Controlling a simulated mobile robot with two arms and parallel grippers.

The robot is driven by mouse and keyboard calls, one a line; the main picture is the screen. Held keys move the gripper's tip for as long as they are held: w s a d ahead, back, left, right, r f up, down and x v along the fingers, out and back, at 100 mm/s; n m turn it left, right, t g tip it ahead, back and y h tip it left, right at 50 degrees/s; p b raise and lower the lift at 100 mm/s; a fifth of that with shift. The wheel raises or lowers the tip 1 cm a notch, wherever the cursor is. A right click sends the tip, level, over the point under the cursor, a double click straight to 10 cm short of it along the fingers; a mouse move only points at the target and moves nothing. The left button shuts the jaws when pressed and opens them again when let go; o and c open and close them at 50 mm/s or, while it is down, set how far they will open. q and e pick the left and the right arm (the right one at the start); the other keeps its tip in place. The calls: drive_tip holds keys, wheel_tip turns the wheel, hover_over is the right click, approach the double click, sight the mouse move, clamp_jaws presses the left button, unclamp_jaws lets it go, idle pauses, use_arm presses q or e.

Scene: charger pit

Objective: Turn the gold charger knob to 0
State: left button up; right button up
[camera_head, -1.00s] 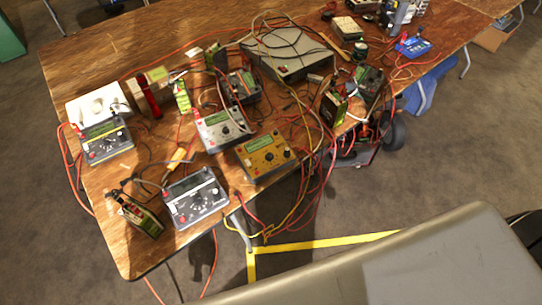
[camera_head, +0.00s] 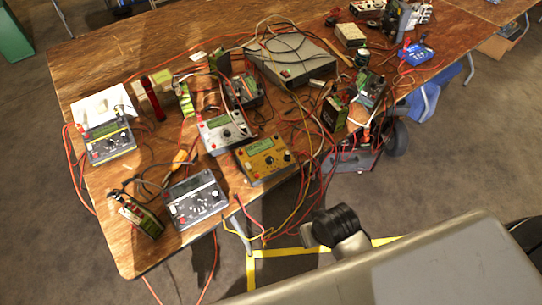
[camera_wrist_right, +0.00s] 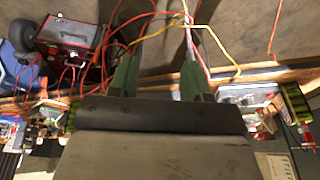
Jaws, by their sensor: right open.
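The gold charger (camera_head: 258,164) sits near the front edge of the wooden table (camera_head: 142,258) in the head view. It has a green screen and small dark knobs; the setting is too small to read. My right gripper (camera_wrist_right: 159,62) shows in the right wrist view with its two fingers apart and nothing clearly between them. A dark part of my right arm (camera_head: 336,226) shows in the head view, below and right of the gold charger and apart from it. I cannot make out the gold charger in the wrist view. My left gripper is not in view.
A silver charger (camera_head: 217,132) stands left of the gold one, and a grey charger (camera_head: 196,199) to its lower left. Red and yellow cables hang over the table edge nearby. A large grey case (camera_head: 293,62) lies behind. Floor is open in front.

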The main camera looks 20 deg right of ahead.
drive_tip(key=w+a+r+m, duration=0.25)
drive_tip(key=w+m, duration=0.45)
drive_tip(key=w, duration=0.8)
drive_tip(key=m+g, duration=0.1)
drive_tip(key=m, duration=0.5)
approach(270, 158)
drive_tip(key=shift+y, duration=0.3)
drive_tip(key=f, duration=0.3)
drive_tip(key=w+f, duration=0.1)
drive_tip(key=f, duration=0.5)
drive_tip(key=shift+w+a+b, duration=0.1)
drive_tip(key=shift+w+b, duration=0.15)
drive_tip(key=shift+b, duration=0.15)
drive_tip(key=shift+r, duration=0.1)
clamp_jaws()
